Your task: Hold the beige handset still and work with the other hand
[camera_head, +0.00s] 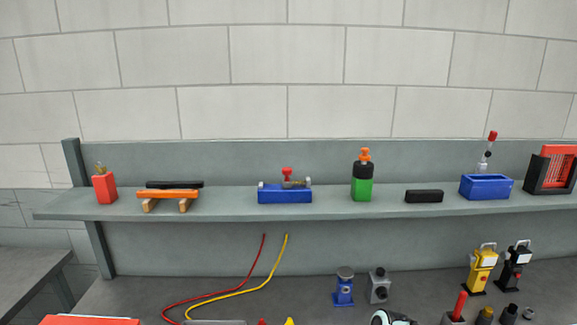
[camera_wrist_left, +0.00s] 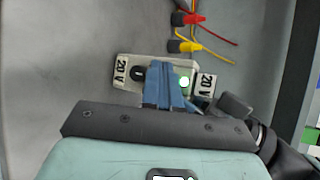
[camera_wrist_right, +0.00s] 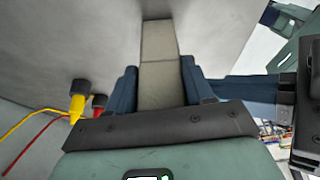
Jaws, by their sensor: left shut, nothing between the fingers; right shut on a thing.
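The beige handset (camera_wrist_right: 158,75) is between the blue fingers of my right gripper (camera_wrist_right: 160,88), which is shut on it. The left wrist view shows a pale panel (camera_wrist_left: 125,68), apparently the handset's face, with a black knob (camera_wrist_left: 138,74), a lit green button (camera_wrist_left: 184,82) and "20 V" labels at both ends. My left gripper (camera_wrist_left: 165,85) is shut and empty, its fingertips over the panel between knob and button. Its blue fingers also come in from the right in the right wrist view (camera_wrist_right: 240,88). I cannot tell whether they touch the handset. The head view shows neither gripper.
Red (camera_wrist_left: 192,19) and yellow (camera_wrist_left: 187,46) plugs with leads lie close beside the panel. In the head view, a red lead (camera_head: 211,293) and a yellow lead (camera_head: 250,288) run on the bench. A shelf (camera_head: 335,203) behind carries several objects. Yellow (camera_head: 480,270) and black (camera_head: 514,268) devices stand right.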

